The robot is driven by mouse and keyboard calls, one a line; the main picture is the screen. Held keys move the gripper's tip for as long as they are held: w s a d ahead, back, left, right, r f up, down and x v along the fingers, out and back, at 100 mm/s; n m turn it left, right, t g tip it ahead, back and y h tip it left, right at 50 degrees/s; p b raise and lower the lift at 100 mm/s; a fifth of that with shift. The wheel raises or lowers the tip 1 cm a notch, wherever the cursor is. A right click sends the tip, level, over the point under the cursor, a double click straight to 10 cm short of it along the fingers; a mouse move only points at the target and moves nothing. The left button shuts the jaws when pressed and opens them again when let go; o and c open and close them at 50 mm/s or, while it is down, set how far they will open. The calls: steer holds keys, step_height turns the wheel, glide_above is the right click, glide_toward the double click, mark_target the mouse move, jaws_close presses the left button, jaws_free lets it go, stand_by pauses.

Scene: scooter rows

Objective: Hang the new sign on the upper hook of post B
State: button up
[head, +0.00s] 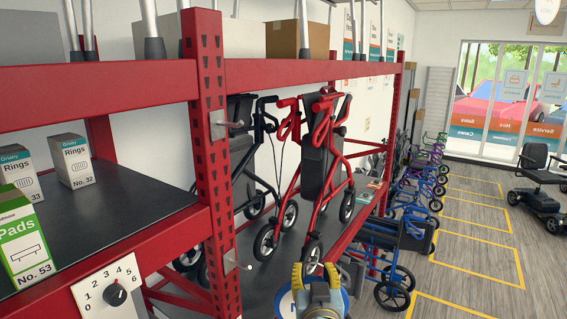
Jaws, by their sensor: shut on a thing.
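My gripper (315,277), with yellow fingers, is at the bottom centre, seen from behind. It is shut on a round blue sign (286,303), which is mostly hidden behind the gripper and cut off by the bottom edge. A red perforated post (213,160) stands left of the gripper. The upper hook looks bare. The sign is lower than the upper hook and to its right, apart from it. No letter shows on this post, so I cannot tell whether it is post B.
A red shelf beam (300,70) runs beside the post. Red and black rollators (322,160) stand behind it. Boxes (72,160) and a dial panel (108,290) are on the left. Blue rollators (390,245) stand right of the gripper. The marked floor (480,250) has free room.

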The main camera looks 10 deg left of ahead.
mark_target(239, 127)
steer(key=w+a+r+n+g+y+b, duration=0.1)
steer(key=w+a+r+n+y, duration=0.2)
steer(key=r, duration=0.4)
steer(key=w+a+r+n+g+y, duration=0.1)
steer(key=a+r+g+y, duration=0.15)
steer(key=a+r, duration=0.3)
steer(key=s+r+n+g+y+b, duration=0.1)
steer(key=s+r+n+g+y, duration=0.1)
steer(key=r, duration=0.7)
steer(key=s+r+n+g+y, duration=0.2)
steer(key=s+r+n+y, duration=0.1)
steer(key=r, duration=0.6)
steer(key=shift+s+a+f+b+x, duration=0.1)
steer(key=shift+s+b+x, duration=0.1)
steer(key=shift+x, duration=1.25)
steer(key=shift+s+a+f+b+x, duration=0.1)
steer(key=shift+s+a+b+x, duration=0.1)
steer(key=shift+x, duration=1.3)
steer(key=shift+s+a+f+b+x, duration=0.1)
steer(key=shift+s+b+x, duration=0.1)
steer(key=shift+x, duration=1.25)
steer(key=shift+w+a+f+b, duration=0.25)
steer(key=shift+a+f+b, duration=0.1)
steer(key=shift+a+f, duration=0.15)
steer(key=o, duration=1.1)
